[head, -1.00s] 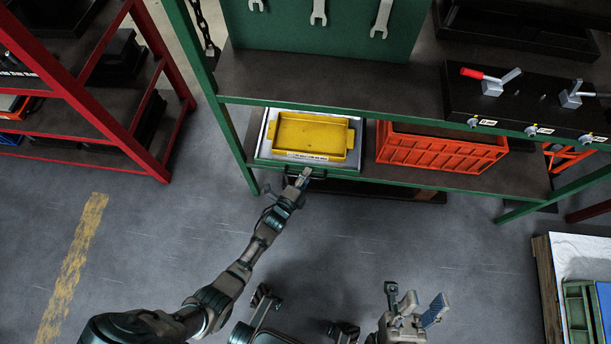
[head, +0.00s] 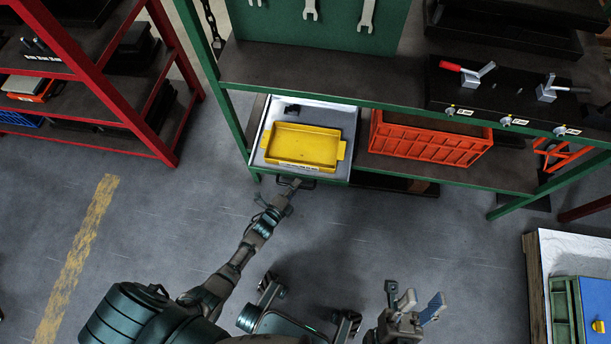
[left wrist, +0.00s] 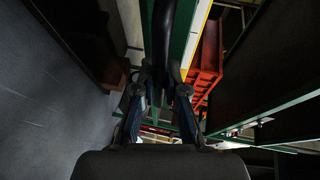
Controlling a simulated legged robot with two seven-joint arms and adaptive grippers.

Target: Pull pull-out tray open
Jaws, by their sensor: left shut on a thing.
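The pull-out tray (head: 351,128) has a grey floor, pale walls and a green front, and juts out from the lower shelf of the green rack. A yellow bin (head: 304,146) lies in it, with a small black item (head: 292,110) behind. My left gripper (head: 294,186) is at the dark handle (head: 306,183) on the tray's front. In the left wrist view my left gripper (left wrist: 160,92) has its fingers on both sides of the dark handle bar (left wrist: 163,45), shut on it. My right gripper (head: 420,305) is open and empty, low in the head view, away from the tray.
An orange crate (head: 425,140) stands right of the tray on the same shelf. A black panel with levers (head: 505,95) is on the shelf above. A red rack (head: 150,100) stands at the left. The floor before the tray is clear.

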